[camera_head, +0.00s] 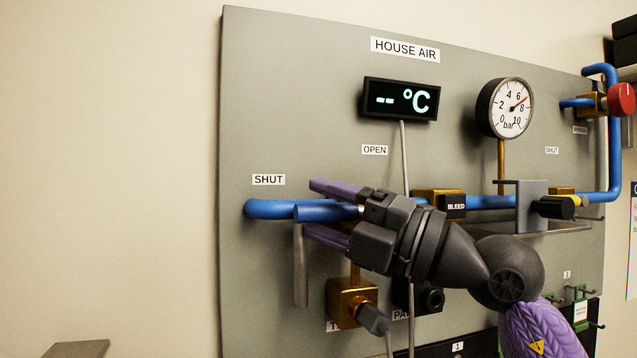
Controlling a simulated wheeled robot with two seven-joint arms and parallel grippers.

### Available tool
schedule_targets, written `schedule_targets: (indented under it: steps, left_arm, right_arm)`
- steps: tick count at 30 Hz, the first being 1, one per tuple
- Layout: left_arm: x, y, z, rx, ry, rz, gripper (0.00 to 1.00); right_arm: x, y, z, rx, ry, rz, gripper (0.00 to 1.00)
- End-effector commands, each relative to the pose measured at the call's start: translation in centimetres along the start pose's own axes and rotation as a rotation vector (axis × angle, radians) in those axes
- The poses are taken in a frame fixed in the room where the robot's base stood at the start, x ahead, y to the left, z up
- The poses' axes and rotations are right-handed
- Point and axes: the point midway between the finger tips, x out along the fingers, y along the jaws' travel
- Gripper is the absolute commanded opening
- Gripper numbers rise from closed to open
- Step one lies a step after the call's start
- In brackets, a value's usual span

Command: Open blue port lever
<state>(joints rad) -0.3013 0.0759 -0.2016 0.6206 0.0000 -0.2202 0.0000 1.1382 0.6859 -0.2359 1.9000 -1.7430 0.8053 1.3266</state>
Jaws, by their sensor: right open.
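The blue lever (318,213) lies roughly level in front of the blue pipe (268,209), its free end pointing left. A SHUT label (268,180) is up and left of it. An OPEN label (374,150) is up and right of it. My right gripper (322,212) comes in from the lower right with its purple fingers open, one above and one below the lever. I cannot tell whether either finger touches it. The gripper body hides the lever's pivot end. My left gripper is not in view.
A grey HOUSE AIR panel (300,100) carries a °C display (401,99), a pressure gauge (505,107), a BLEED fitting (453,206) and a red knob (621,99). A grey vertical bar (300,265) and a brass fitting (350,300) sit below the lever. The wall at left is clear.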

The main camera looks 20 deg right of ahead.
Motion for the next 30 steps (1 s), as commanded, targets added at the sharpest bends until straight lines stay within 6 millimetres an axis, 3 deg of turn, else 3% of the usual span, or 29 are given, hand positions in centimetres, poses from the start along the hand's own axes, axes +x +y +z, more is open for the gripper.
schedule_targets:
  steps: [10, 18, 19, 30]
  left_arm:
    - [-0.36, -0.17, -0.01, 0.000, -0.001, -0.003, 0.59]
    - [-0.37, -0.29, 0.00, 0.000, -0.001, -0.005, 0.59]
    - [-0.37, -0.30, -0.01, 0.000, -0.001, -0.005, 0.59]
    - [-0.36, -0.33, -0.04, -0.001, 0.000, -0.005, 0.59]
  right_arm:
    - [0.85, -0.15, -0.06, -0.001, 0.000, 0.000, 0.60]
    - [0.83, -0.14, -0.06, 0.000, 0.001, 0.000, 0.03]
    - [0.83, -0.14, -0.06, 0.000, 0.001, 0.000, 0.00]
    - [0.83, -0.16, -0.07, 0.000, 0.001, -0.001, 0.00]
